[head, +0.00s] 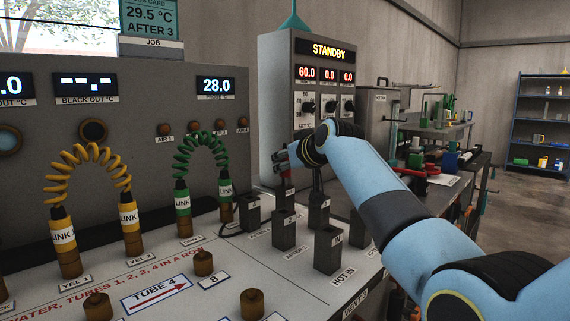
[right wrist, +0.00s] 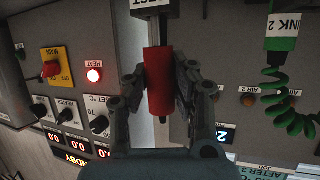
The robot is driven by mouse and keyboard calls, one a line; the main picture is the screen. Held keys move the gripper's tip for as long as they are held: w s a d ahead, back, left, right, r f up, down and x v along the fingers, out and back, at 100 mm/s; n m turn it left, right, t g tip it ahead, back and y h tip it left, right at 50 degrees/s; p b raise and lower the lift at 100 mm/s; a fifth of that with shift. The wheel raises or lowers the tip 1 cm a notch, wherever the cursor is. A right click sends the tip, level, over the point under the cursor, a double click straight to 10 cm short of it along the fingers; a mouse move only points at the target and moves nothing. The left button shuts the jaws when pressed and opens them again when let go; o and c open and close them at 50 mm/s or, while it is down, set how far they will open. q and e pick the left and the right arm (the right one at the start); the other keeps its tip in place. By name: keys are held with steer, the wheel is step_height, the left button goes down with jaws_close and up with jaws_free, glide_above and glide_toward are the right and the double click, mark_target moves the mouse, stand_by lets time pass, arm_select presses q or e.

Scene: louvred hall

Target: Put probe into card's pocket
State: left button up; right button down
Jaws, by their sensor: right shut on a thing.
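The probe (right wrist: 158,80) has a red handle and stands between the fingers of my right gripper (head: 283,156) in the right wrist view. The fingers are shut on it. Its other end meets a grey block with a label reading REST (right wrist: 150,4). I cannot tell how deep it sits there. In the head view a little of the red handle shows below the gripper. The job card (head: 150,20) reads 29.5 °C, AFTER 3. Several dark pocket blocks (head: 284,232) stand on the white bench top; some labels are too small to read. My left gripper is not in view.
A yellow coiled link (head: 85,165) and a green coiled link (head: 203,145) stand on the left of the bench. A grey cabinet (head: 290,80) reading STANDBY rises behind my right gripper. Brown pegs (head: 203,263) stand near the front. Bare bench top lies between the blocks.

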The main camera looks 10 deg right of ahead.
step_height(320, 180, up, 12)
steer(key=p, duration=1)
